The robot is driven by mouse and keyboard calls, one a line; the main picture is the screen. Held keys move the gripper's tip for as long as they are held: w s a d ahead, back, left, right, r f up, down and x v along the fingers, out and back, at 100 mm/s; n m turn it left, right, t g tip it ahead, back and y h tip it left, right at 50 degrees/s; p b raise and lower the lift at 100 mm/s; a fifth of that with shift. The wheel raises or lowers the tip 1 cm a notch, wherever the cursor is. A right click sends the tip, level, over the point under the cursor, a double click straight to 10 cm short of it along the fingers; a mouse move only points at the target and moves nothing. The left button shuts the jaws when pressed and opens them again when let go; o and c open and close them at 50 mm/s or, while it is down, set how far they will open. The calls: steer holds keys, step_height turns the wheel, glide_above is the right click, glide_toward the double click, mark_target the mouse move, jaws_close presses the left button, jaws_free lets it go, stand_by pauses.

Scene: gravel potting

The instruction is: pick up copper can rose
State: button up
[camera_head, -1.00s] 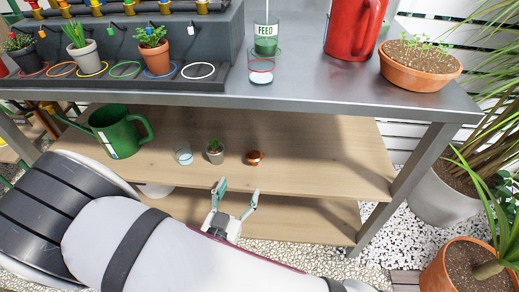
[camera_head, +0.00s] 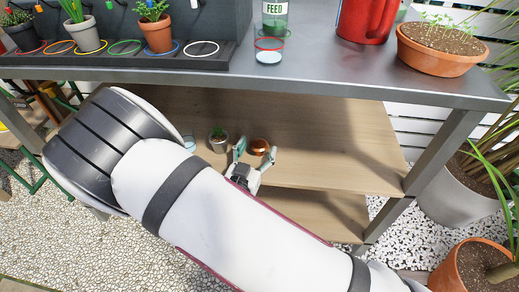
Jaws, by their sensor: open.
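The copper can rose (camera_head: 260,146) is a small round copper piece on the wooden shelf under the grey bench. My gripper (camera_head: 256,156) is open, with its two fingers spread on either side of the copper rose as seen from the head camera. The picture does not show clearly whether the fingers touch it or how far they are above the shelf. Part of the rose shows between the fingertips.
A clear glass (camera_head: 189,143) is further left, partly behind my arm. The shelf (camera_head: 340,140) is free to the right. The bench top (camera_head: 340,83) hangs above.

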steer(key=shift+b+x, duration=0.3)
steer(key=shift+x, duration=0.95)
steer(key=c, duration=1.2)
steer(key=shift+r+p, duration=0.1)
steer(key=shift+p, duration=0.4)
